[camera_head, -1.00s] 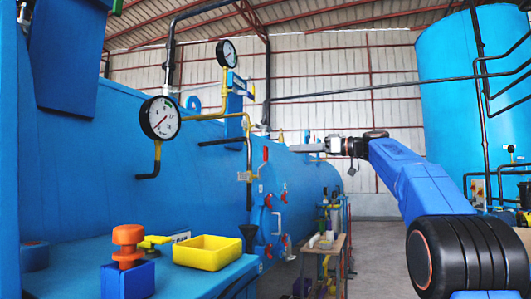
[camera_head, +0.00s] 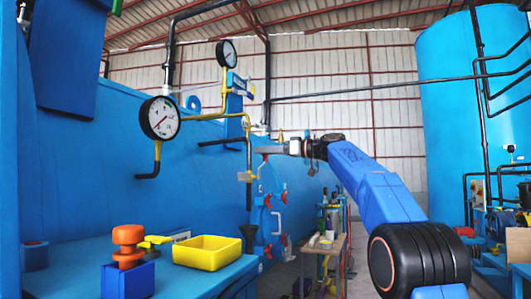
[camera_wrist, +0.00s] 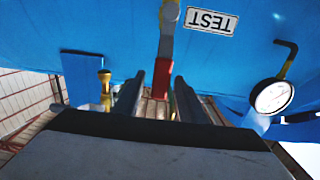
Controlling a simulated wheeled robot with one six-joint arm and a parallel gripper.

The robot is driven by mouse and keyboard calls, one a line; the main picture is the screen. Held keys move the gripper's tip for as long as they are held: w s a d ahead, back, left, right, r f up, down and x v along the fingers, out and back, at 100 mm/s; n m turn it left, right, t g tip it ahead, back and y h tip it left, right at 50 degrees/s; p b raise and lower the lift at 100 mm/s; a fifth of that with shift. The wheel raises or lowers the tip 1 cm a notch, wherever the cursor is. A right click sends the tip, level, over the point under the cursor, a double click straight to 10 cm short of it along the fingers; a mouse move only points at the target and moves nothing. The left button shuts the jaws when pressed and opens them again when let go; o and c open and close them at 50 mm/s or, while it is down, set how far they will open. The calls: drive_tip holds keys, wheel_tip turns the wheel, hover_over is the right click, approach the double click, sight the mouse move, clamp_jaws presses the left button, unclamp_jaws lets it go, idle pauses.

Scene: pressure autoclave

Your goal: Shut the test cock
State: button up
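The test cock shows in the wrist view as a silver lever (camera_wrist: 166,45) with a red grip (camera_wrist: 162,105), beside a TEST label (camera_wrist: 211,20). In the head view its yellow body (camera_head: 246,176) sits on the vertical black pipe, with the lever angled up to the right. My gripper (camera_head: 262,150) is at the top end of that lever. In the wrist view my gripper (camera_wrist: 157,92) is open, with one grey finger on each side of the red grip and small gaps visible. Whether a finger touches it cannot be told.
Pressure gauges (camera_head: 160,118) and yellow piping stand left of my gripper along the blue vessel (camera_head: 90,140). A yellow tray (camera_head: 207,253) and an orange knob (camera_head: 128,236) are at the front left. A small table (camera_head: 325,243) stands below my arm.

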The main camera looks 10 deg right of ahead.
clamp_jaws()
drive_tip(key=w+d+f+m, duration=0.5)
drive_tip(key=f+m, duration=0.5)
drive_tip(key=m, duration=0.8)
drive_tip(key=shift+w+d, duration=0.35)
drive_tip(key=shift+w, duration=1.05)
